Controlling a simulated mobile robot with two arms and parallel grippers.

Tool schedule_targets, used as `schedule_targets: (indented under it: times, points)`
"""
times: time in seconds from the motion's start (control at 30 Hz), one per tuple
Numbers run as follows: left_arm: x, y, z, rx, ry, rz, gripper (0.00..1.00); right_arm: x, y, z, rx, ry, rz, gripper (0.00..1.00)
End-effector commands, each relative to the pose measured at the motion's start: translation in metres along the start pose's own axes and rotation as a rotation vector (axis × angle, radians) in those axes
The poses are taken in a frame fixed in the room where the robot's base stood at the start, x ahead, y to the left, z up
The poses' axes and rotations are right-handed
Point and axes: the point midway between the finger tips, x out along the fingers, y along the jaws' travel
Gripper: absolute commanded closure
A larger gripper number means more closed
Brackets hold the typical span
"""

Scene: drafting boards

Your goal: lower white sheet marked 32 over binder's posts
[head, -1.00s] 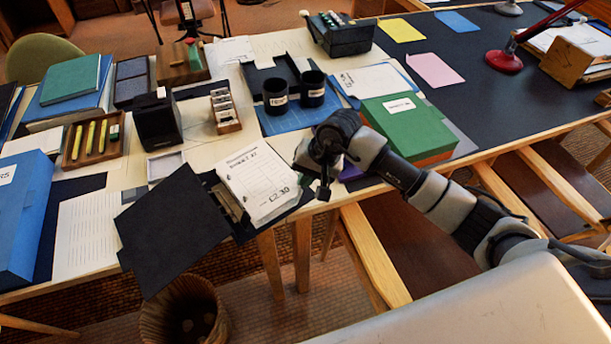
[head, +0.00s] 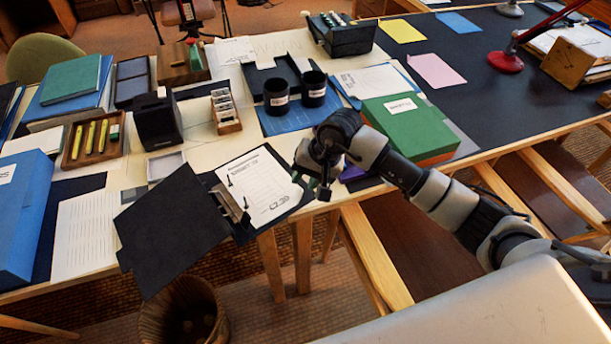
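A white printed sheet (head: 262,190) with a large mark near its lower edge lies on the open dark binder (head: 172,228); the mark is too blurred to read. A short dark post (head: 229,181) shows at the sheet's upper left, and another dark upright piece (head: 296,177) shows at its right edge. Whether the posts pass through holes is too small to tell. A metal clip strip (head: 230,205) runs along the sheet's left side. My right gripper (head: 323,188) points down just right of the sheet, seemingly apart from it; its finger gap is unclear. My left gripper is out of view.
A green box (head: 408,128) stands just behind my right arm. Two black mugs (head: 276,97) sit behind the binder on a blue sheet. A small white tray (head: 166,165) and a card box (head: 225,112) are close by. The binder's cover overhangs the table's front edge, above a wastebasket (head: 184,312).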

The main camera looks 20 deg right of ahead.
Motion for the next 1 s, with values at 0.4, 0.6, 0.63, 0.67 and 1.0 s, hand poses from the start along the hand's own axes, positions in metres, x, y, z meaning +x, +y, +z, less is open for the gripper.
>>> schedule_targets:
  times: [0.4,0.6,0.63,0.67,1.0]
  points:
    - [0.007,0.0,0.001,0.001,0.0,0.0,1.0,-0.069,0.001,-0.002,-0.002,0.007,0.0,0.69]
    - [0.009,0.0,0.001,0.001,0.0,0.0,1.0,-0.098,0.0,-0.001,-0.001,0.003,0.0,0.69]
    - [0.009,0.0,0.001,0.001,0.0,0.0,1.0,-0.101,0.0,-0.001,-0.001,0.003,-0.001,0.69]
    - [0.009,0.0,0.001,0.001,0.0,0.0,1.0,-0.103,0.0,-0.001,-0.001,0.003,-0.001,0.69]
    - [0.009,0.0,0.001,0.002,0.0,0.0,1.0,-0.108,0.0,0.0,0.0,0.0,-0.001,0.69]
